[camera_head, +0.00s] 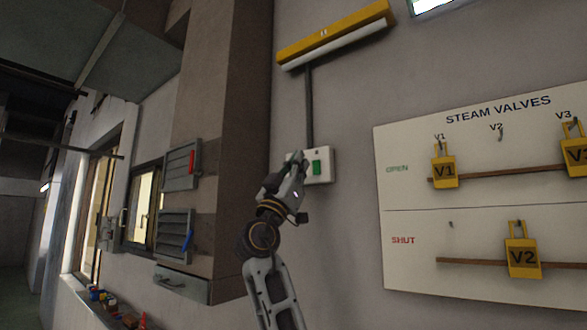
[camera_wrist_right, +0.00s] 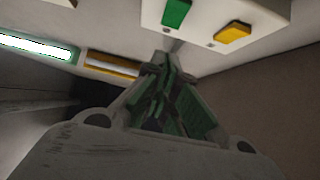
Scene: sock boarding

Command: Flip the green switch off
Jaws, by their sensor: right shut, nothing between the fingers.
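A white switch box (camera_head: 323,178) is on the grey wall, with a green switch (camera_head: 317,168) showing on its front. The right wrist view shows the green switch (camera_wrist_right: 176,12) at the top and a yellow switch (camera_wrist_right: 233,33) to its right on the same box. My right gripper (camera_head: 296,158) is shut and empty in front of the box's left part, where it hides the yellow switch in the head view. In the wrist view its fingertips (camera_wrist_right: 163,58) are below the box's edge; I cannot tell whether they touch it. My left gripper is not in view.
A dark conduit (camera_head: 309,105) runs up from the box to a yellow-and-white lamp (camera_head: 333,38). A steam valves board (camera_head: 480,225) with yellow tags hangs to the right. A brown column (camera_head: 205,110) with red- and blue-handled panels stands left.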

